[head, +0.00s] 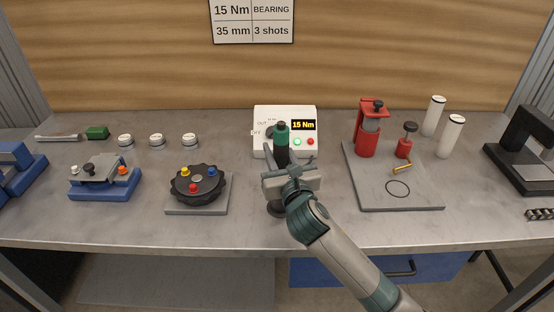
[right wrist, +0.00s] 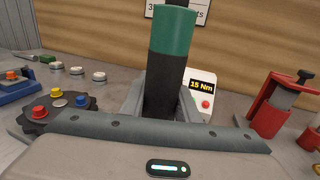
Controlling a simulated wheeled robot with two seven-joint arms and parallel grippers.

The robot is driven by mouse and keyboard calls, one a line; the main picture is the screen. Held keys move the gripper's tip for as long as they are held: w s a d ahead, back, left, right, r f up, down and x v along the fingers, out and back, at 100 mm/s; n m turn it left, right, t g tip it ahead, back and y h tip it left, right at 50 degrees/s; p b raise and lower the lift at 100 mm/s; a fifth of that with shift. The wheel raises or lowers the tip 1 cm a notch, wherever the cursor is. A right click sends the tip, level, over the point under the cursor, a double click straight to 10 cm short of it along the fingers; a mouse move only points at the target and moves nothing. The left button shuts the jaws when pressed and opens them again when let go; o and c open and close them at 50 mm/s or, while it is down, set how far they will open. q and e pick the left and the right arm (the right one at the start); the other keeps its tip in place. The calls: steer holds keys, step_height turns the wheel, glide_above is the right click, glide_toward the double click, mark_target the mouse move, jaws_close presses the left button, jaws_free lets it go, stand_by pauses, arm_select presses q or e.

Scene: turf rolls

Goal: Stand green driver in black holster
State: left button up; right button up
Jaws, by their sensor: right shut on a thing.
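The green driver (head: 282,133) stands upright, with a dark green upper part above a black grip; it also fills the middle of the right wrist view (right wrist: 173,35). My right gripper (head: 282,163) is shut on the black grip, one finger on each side. A black piece that looks like the holster (head: 276,209) shows at the table's front, just below my gripper. My gripper hides the driver's lower end and most of this piece, so I cannot tell whether the driver is in it. My left gripper is not in view.
A white controller (head: 262,115) reading 15 Nm stands behind the driver. A black round fixture with coloured knobs (head: 198,184) lies left. A grey plate (head: 420,190) with a red press (head: 367,138) lies right.

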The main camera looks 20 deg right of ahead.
steer(key=shift+f, duration=1.5)
steer(key=o, duration=1.1)
steer(key=shift+o, duration=0.2)
steer(key=s+b, duration=0.2)
steer(key=s, duration=1)
steer(key=shift+s+a, duration=0.1)
